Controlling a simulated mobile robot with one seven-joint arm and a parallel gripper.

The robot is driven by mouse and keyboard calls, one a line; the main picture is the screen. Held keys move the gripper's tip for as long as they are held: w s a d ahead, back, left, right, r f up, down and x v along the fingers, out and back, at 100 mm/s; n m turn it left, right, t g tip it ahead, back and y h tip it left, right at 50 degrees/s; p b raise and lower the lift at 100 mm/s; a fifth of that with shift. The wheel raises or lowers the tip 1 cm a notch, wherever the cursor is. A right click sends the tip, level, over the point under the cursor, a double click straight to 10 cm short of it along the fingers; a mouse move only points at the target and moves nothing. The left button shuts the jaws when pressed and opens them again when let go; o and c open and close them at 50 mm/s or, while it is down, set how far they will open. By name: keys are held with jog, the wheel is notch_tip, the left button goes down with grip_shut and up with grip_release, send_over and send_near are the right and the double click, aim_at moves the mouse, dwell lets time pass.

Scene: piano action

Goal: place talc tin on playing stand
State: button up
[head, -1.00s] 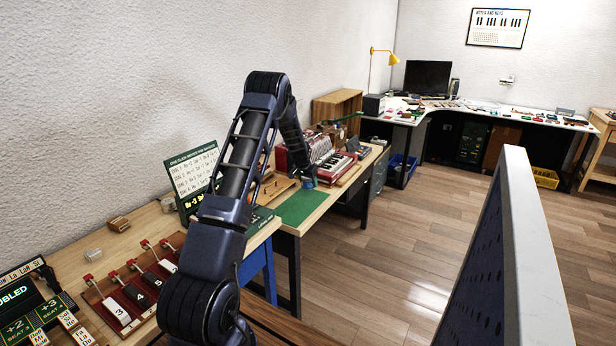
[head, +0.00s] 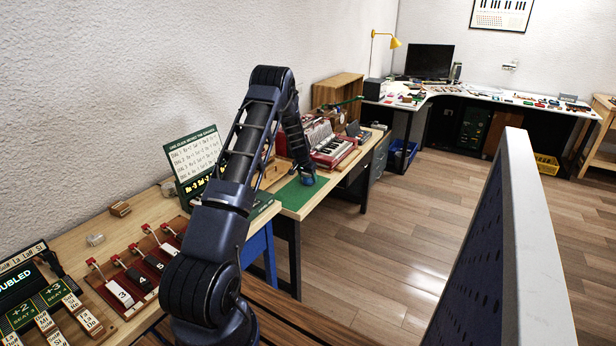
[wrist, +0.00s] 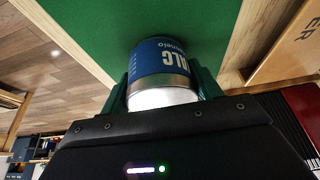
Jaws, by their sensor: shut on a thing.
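The talc tin (wrist: 160,62), blue with white lettering and a bare metal end, is between the green fingers of my gripper (wrist: 163,84) in the wrist view. My gripper is shut on it. The tin's far end is over the green mat (wrist: 85,30); I cannot tell whether it touches. In the head view my gripper (head: 308,180) is low at the green mat (head: 294,198) on the wooden bench, and a small blue part shows at its tip. I cannot tell for certain which thing is the playing stand.
A red accordion (head: 333,150) stands behind the mat. A green-framed sign (head: 195,158) is left of it. Red-levered numbered keys (head: 135,275) lie on the nearer bench. A grey panel (head: 505,230) stands at right. The wooden floor (head: 400,230) between is clear.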

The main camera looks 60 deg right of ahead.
jog(key=shift+f, duration=0.4)
dwell(0.4)
jog(key=o, duration=1.2)
jog(key=shift+o, duration=0.2)
jog(key=shift+r, duration=0.1)
jog(key=v, duration=1)
jog(key=shift+a+r, duration=0.2)
jog(key=shift+r, duration=0.05)
